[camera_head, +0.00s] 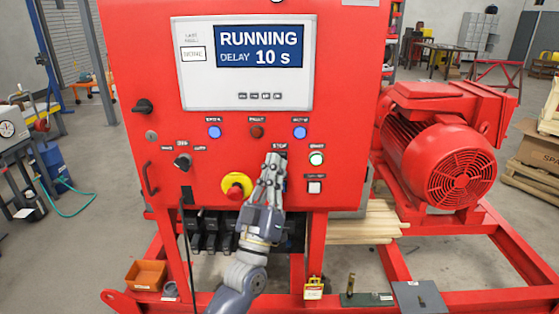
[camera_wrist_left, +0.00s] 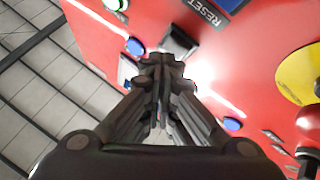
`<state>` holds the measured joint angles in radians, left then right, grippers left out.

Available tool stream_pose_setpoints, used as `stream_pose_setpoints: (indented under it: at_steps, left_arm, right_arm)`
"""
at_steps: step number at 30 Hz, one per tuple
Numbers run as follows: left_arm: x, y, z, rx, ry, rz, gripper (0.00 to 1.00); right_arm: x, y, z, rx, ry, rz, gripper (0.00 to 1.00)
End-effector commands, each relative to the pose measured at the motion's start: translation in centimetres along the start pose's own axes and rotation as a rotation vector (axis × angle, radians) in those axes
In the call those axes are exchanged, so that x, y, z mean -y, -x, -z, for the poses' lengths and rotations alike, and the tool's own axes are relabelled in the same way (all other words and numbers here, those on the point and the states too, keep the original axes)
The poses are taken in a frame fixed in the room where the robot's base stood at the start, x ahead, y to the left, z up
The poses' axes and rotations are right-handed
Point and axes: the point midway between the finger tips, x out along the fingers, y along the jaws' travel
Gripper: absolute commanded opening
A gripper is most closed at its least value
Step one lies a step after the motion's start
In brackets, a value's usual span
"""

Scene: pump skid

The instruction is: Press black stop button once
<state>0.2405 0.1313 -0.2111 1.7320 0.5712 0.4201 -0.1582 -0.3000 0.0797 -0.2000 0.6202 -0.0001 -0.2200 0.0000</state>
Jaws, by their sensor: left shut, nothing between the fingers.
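The red control panel (camera_head: 225,165) faces me, and its screen (camera_head: 258,50) reads RUNNING, DELAY 10 s. My left gripper (camera_head: 274,160) is shut and empty, its fingertips just below a small label that seems to read STOP (camera_head: 280,146). The gripper hides the spot below that label in the head view, so the black stop button is not visible there. In the left wrist view, the shut fingertips (camera_wrist_left: 160,62) are at a dark square part (camera_wrist_left: 178,44), possibly the button. I cannot tell whether they touch it. My right gripper is not in view.
A red emergency knob on a yellow disc (camera_head: 236,187) is close left of the gripper. Blue lamps (camera_head: 214,132) sit above. A red motor (camera_head: 440,145) stands at the right.

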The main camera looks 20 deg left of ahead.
Motion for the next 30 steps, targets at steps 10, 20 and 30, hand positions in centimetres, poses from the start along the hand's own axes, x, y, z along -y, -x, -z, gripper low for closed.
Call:
stream_pose_setpoints:
  at_steps: [10,20,30]
  left_arm:
    - [0.1,-0.16,-0.07,-0.001,0.001,0.0,0.0]
    - [0.24,-0.36,-0.21,-0.001,0.001,0.0,0.0]
    - [0.47,-0.63,-0.46,0.0,0.0,0.0,0.0]
  right_arm:
    - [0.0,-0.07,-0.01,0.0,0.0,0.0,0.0]
    - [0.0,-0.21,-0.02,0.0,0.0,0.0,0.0]
    - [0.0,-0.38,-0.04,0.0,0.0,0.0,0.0]
